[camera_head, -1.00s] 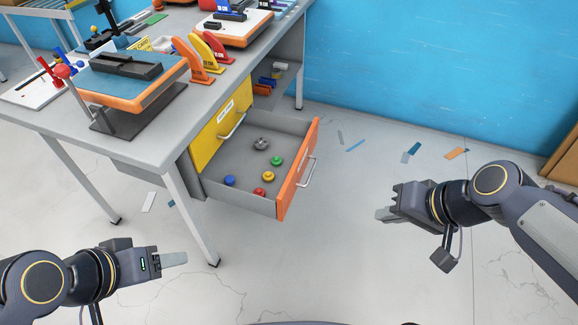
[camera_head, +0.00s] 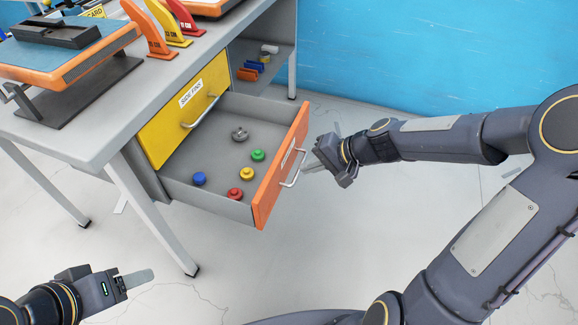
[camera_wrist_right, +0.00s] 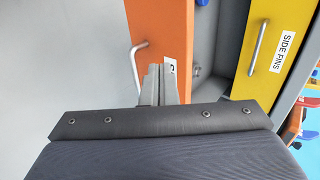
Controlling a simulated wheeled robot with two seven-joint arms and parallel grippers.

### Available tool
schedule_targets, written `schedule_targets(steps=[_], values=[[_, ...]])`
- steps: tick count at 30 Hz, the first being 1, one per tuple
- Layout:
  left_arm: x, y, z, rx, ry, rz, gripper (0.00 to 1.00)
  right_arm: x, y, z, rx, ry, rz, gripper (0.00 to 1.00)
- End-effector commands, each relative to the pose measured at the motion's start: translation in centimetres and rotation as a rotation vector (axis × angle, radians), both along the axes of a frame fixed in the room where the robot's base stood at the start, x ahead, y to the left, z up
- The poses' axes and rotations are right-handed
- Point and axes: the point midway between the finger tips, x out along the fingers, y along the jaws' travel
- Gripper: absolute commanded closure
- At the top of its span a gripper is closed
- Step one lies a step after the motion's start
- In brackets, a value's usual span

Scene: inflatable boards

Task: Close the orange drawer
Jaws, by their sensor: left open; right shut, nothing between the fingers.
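The orange drawer (camera_head: 270,193) is pulled out from the grey workbench, below a shut yellow drawer (camera_head: 180,112). Its orange front and metal handle (camera_head: 293,170) face right. Inside lie blue, red, yellow and green round pieces and a grey one. My right gripper (camera_head: 311,167) is shut and empty, just outside the front beside the handle. In the right wrist view its fingers (camera_wrist_right: 160,84) overlap the orange front (camera_wrist_right: 158,25) next to the handle (camera_wrist_right: 134,68); I cannot tell whether they touch. My left gripper (camera_head: 138,279) is open and empty, low at the left, away from the drawer.
The workbench top (camera_head: 85,130) carries a blue and orange stand (camera_head: 70,55) and orange, yellow and red fins. A bench leg (camera_head: 150,215) stands left of the drawer. An open shelf (camera_head: 265,65) lies behind it. Floor in front is clear.

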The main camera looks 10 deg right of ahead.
Motion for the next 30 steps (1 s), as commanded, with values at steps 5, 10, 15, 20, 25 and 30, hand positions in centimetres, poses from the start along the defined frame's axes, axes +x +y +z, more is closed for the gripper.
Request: schedule_targets(steps=[5, 10, 15, 20, 25, 30], values=[[0.0, 0.0, -0.4, 0.000, 0.000, 0.000, 0.44, 1.6, 2.6, -1.3, 0.000, -0.002, 0.008, 1.00], [0.0, 0.0, -0.4, 0.000, 0.000, 0.000, 0.44, 2.6, 4.0, -1.3, 0.000, -0.001, 0.004, 1.00], [0.0, 0.0, -0.4, 0.000, 0.000, 0.000, 0.44, 3.0, 4.5, -1.3, -0.001, 0.000, 0.001, 1.00], [0.0, 0.0, -0.4, 0.000, 0.000, 0.000, 0.44, 3.0, 4.5, -1.3, -0.002, -0.001, 0.000, 1.00], [0.0, 0.0, -0.4, 0.000, 0.000, 0.000, 0.44, 3.0, 4.5, -1.3, -0.001, 0.000, 0.001, 1.00], [0.0, 0.0, -0.1, 0.000, 0.000, 0.000, 0.44, 3.5, 5.3, -1.2, 0.000, 0.000, 0.004, 1.00]])
